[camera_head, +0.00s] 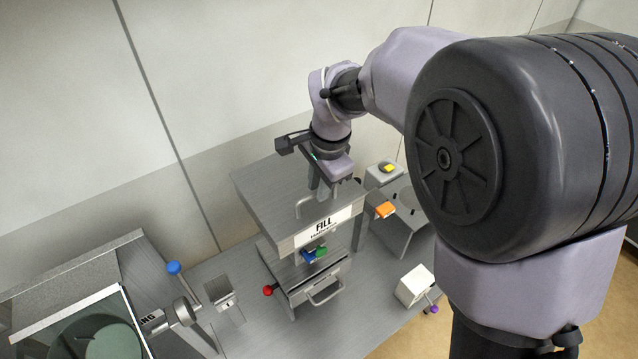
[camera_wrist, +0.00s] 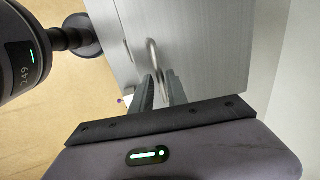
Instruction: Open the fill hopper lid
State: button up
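The fill hopper is a grey metal box with a white FILL label (camera_head: 323,228) on its front. Its flat lid (camera_head: 262,190) looks level and closed in the head view. A bent-bar handle (camera_head: 304,204) stands on the lid near the front. My gripper (camera_head: 322,192) points down over the lid by this handle. In the wrist view, the lid (camera_wrist: 215,45) fills the upper middle, and the handle (camera_wrist: 153,55) runs down toward the gap between my two fingers (camera_wrist: 160,92). The fingers are apart. Whether they touch the handle is not clear.
Below the label are blue and green pieces (camera_head: 315,253) and a drawer with a handle (camera_head: 326,292). A red knob (camera_head: 268,290) and a blue knob (camera_head: 174,268) stand to the left.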

grip_shut()
dwell(1.1)
jog(key=shift+r, duration=0.1)
